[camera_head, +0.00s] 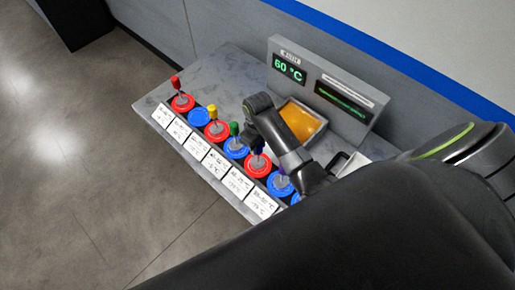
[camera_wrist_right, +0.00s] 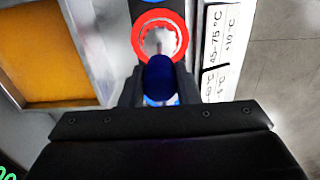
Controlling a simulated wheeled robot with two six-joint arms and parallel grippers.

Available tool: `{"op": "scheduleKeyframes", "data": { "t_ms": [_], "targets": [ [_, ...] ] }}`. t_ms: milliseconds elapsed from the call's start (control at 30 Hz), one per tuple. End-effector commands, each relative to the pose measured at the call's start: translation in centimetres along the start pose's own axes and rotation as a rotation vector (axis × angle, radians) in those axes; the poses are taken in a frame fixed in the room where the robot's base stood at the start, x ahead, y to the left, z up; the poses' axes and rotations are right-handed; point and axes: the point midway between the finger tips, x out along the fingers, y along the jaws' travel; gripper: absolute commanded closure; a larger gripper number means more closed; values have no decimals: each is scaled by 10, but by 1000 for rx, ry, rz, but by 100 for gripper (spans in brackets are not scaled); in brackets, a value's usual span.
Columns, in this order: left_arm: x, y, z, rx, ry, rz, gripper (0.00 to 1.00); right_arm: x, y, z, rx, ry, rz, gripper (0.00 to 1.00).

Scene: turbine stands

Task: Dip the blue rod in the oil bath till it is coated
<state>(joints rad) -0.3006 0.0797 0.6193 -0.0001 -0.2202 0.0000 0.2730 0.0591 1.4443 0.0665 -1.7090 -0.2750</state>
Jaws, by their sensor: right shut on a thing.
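The blue rod (camera_wrist_right: 160,73) is upright between the fingers of my right gripper (camera_wrist_right: 158,92) in the right wrist view. The gripper is shut on its dark blue top. A red ring holder (camera_wrist_right: 159,15) with a grey centre shows just past the rod; in the head view this holder (camera_head: 258,165) is below my right gripper (camera_head: 254,141). The rod's lower end is hard to make out, and I cannot tell whether it is still seated. The oil bath (camera_head: 302,123) is an amber pool behind the holders; it also shows at left in the right wrist view (camera_wrist_right: 38,50). My left gripper is not in view.
Red and blue holders line the bench (camera_head: 225,75), with red (camera_head: 175,82), yellow (camera_head: 212,111) and green (camera_head: 234,128) topped rods. White label cards (camera_head: 195,147) lie in front. A panel reading 60 °C (camera_head: 289,68) stands behind the bath. My right arm hides the bench's right end.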

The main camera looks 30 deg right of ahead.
Motion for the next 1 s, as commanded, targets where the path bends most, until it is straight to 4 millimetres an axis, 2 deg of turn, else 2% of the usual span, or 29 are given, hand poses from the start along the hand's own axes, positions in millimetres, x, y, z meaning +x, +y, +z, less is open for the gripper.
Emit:
{"op": "scheduleKeyframes", "data": {
  "t_ms": [33, 100, 1000],
  "targets": [
    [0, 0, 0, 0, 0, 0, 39, 0, 0, 0, 0, 0, 0, 92],
    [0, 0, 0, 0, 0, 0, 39, 0, 0, 0, 0, 0, 0, 100],
    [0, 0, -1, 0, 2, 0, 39, -13, 0, -1, 0, 2, 1, 100]
  ]
}}
